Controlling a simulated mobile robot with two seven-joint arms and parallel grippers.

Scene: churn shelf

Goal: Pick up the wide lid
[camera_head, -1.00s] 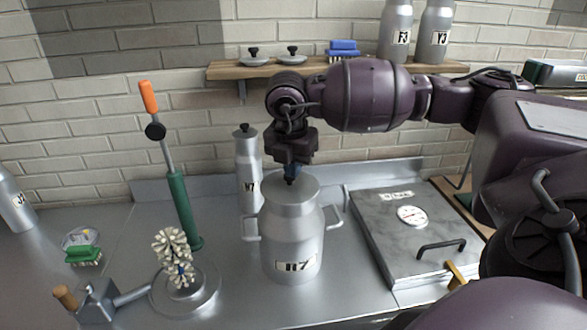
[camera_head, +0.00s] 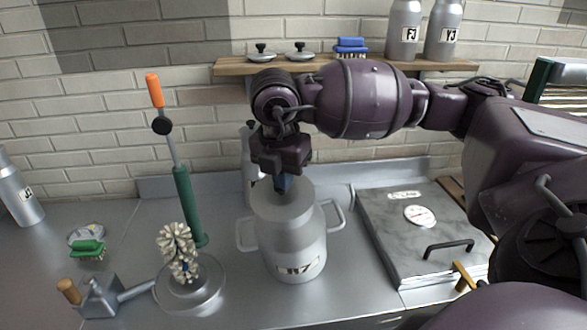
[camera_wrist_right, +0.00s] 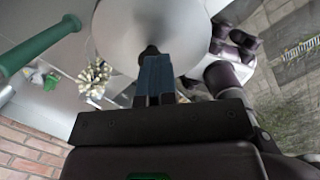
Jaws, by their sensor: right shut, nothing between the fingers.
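The lid's disc (camera_wrist_right: 128,28) also fills the top of the right wrist view, with a dark knob (camera_wrist_right: 150,50) at the fingertips. My right gripper (camera_head: 284,187) points down onto the lid from above. Its blue fingers (camera_wrist_right: 153,68) are shut with nothing between them, and they hide part of the knob. My left gripper is not in view.
Two small knobbed lids (camera_head: 261,55) (camera_head: 299,53), a blue brush (camera_head: 351,47) and two bottles sit on the wall shelf (camera_head: 232,68). A bottle stands behind the churn. A green-handled tool (camera_head: 184,195) stands left; a grey hatch (camera_head: 422,240) with a handle lies right.

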